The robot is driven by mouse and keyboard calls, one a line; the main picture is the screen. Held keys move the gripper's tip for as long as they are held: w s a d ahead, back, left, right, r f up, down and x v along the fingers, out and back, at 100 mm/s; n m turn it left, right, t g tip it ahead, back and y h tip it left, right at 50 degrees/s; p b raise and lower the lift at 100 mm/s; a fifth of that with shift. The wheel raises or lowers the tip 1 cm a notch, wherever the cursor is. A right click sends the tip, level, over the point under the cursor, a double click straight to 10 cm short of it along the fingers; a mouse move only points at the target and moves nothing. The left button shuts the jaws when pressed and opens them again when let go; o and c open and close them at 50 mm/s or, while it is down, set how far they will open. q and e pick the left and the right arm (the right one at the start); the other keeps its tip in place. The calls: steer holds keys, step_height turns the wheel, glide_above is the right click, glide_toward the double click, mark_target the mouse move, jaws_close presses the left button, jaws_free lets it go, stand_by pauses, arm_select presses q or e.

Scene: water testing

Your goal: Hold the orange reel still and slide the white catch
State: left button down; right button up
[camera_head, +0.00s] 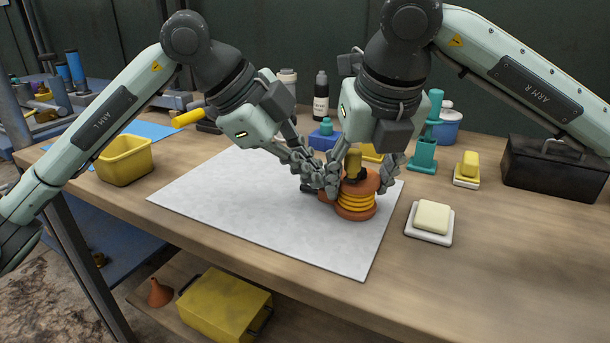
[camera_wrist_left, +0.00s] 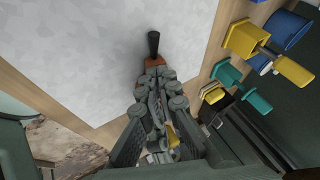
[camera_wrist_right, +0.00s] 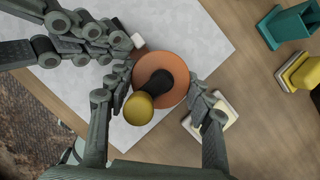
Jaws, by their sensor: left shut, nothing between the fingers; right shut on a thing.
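The orange reel (camera_head: 357,211), wound with yellow line, stands on the white mat. In the right wrist view its round orange face (camera_wrist_right: 178,70) carries a black crank with a yellow knob (camera_wrist_right: 138,108). My right gripper (camera_head: 363,184) comes down from above, with its fingers closed on opposite sides of the reel. My left gripper (camera_head: 322,184) is shut and empty, its fingertips close to the reel's left side. The small white catch (camera_wrist_right: 138,40) shows beside the left fingertips and the reel's edge; I cannot tell whether they touch. In the left wrist view the left fingers hide most of the reel.
The white mat (camera_head: 250,215) is clear left of the reel. A white dish with a pale block (camera_head: 432,217) lies close to its right. A yellow bin (camera_head: 125,160) stands left, a teal stand (camera_head: 424,155) and black toolbox (camera_head: 555,170) stand at the back right.

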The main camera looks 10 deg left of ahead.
steer(key=shift+s+a, duration=0.3)
arm_select(q)
steer(key=shift+r, duration=0.15)
arm_select(e)
steer(key=shift+w+d, duration=0.15)
arm_select(q)
steer(key=v, duration=1.1)
steer(key=shift+a+r, duration=0.25)
steer(key=shift+a, duration=0.05)
steer(key=shift+s, duration=0.1)
arm_select(e)
steer(key=o, duration=1.4)
steer(key=shift+c, duration=0.2)
